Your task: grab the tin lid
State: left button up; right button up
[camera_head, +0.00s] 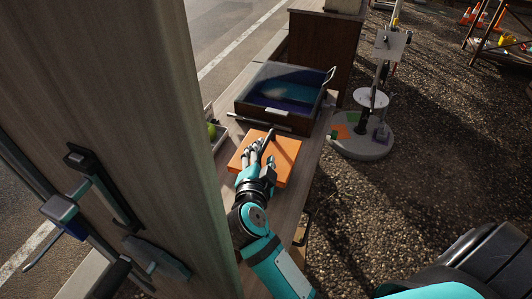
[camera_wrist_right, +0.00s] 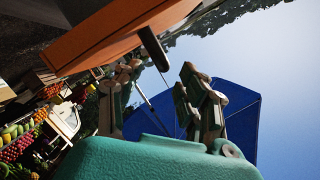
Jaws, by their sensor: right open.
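The tin lid appears to be the flat orange rectangular piece (camera_head: 286,166) on the wooden counter, with a dark bar-like handle (camera_head: 268,143) on it. In the right wrist view the orange piece (camera_wrist_right: 112,36) fills the upper left, and its dark handle (camera_wrist_right: 153,47) points toward the gap between my fingers. My right gripper (camera_head: 259,150) is over the orange piece, beside the handle. In the right wrist view the fingers (camera_wrist_right: 162,80) are apart with nothing between them. I cannot tell whether they touch the handle. My left gripper is out of view.
A glass-topped case (camera_head: 283,92) stands just behind the orange piece. A tray with green fruit (camera_head: 212,130) is to its left. A tall wooden panel (camera_head: 120,110) blocks the left side. A round-based stand (camera_head: 362,142) is on the gravel at right.

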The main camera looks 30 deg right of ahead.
aim_at(265, 148)
jog(key=x, duration=0.6)
jog(key=shift+w+d, duration=0.1)
jog(key=shift+w, duration=0.05)
jog(key=shift+c, duration=0.5)
grip_shut()
